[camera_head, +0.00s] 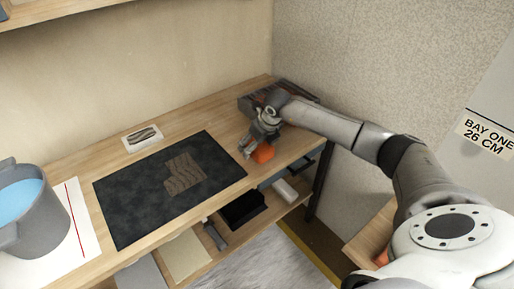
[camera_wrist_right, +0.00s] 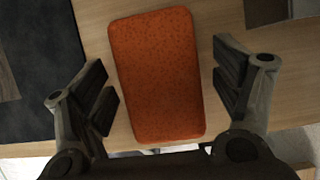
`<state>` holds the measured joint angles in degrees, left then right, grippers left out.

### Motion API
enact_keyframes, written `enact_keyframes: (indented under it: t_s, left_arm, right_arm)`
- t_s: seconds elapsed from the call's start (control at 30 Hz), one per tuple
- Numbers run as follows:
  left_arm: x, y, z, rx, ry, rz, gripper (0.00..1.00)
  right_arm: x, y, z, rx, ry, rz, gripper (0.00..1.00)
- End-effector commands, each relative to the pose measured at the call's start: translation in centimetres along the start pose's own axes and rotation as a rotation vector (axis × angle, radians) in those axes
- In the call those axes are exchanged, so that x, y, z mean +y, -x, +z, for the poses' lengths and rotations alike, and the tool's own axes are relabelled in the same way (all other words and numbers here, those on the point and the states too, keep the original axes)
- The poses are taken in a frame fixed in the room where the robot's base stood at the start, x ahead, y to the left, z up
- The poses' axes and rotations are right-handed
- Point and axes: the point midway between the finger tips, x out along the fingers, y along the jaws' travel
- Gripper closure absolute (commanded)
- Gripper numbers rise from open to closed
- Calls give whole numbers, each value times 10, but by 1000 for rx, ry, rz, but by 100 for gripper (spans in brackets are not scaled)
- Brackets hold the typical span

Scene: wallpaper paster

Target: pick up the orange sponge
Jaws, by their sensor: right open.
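The orange sponge (camera_head: 263,153) lies on the wooden table, just right of the dark mat, near the front edge. My right gripper (camera_head: 252,146) is over it and hides part of it in the head view. In the right wrist view the sponge (camera_wrist_right: 156,76) is a rounded rectangle, slightly tilted. My right gripper (camera_wrist_right: 168,94) is open, with one finger on each side of the sponge. A gap shows between each finger and the sponge, wider on the right. My left gripper is not in view.
A dark mat (camera_head: 130,209) with a brown patterned piece (camera_head: 183,174) lies left of the sponge. A grey bucket (camera_head: 38,222) of blue liquid stands at the far left. A dark tray (camera_head: 247,106) sits at the back right corner. A shelf below holds several items.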

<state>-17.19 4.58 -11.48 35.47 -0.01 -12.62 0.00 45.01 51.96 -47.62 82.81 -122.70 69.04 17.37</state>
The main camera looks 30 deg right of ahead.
Motion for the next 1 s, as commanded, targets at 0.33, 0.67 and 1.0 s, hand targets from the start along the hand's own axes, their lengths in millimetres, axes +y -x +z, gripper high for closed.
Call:
enact_keyframes:
  t_s: [0.33,0.67,1.0]
  left_arm:
    - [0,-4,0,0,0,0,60]
    - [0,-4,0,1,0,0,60]
    - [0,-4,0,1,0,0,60]
  right_arm:
    - [0,-3,-1,0,0,0,16]
    - [0,-3,-1,0,0,0,37]
    - [0,-3,-1,-1,0,0,62]
